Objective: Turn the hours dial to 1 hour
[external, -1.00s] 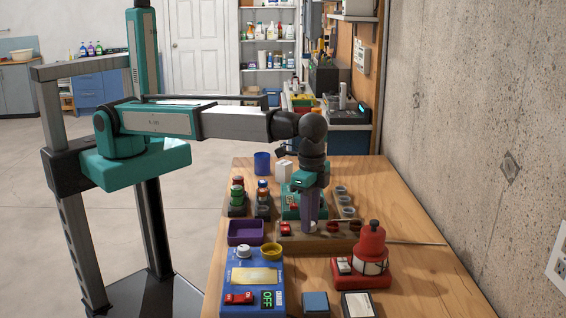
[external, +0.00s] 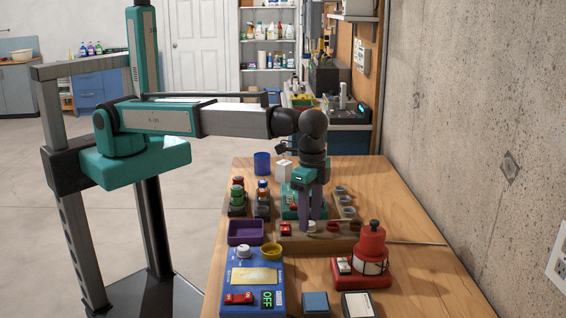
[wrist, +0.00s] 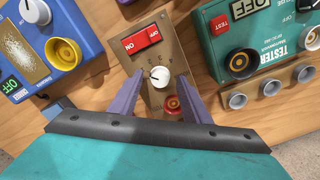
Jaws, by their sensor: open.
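The hours dial is a round white knob (wrist: 160,75) on a tan panel (wrist: 153,50). Small marks sit around its upper side, too small to read surely. The panel also bears a red rocker switch (wrist: 141,40) above the dial and a red round button (wrist: 172,104) below it. My gripper (wrist: 160,82) is open, its purple fingers pointing down on the left and right of the dial. I cannot tell whether they touch it. In the external view my gripper (external: 311,222) is low over the panel (external: 264,239), with the dial between the fingers.
A teal tester box (wrist: 255,45) and grey cups (wrist: 272,87) stand on the right in the wrist view. A blue box (wrist: 35,50) with a yellow cup (wrist: 63,53) is on the left. A red lamp-like device (external: 371,262) stands near the wall.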

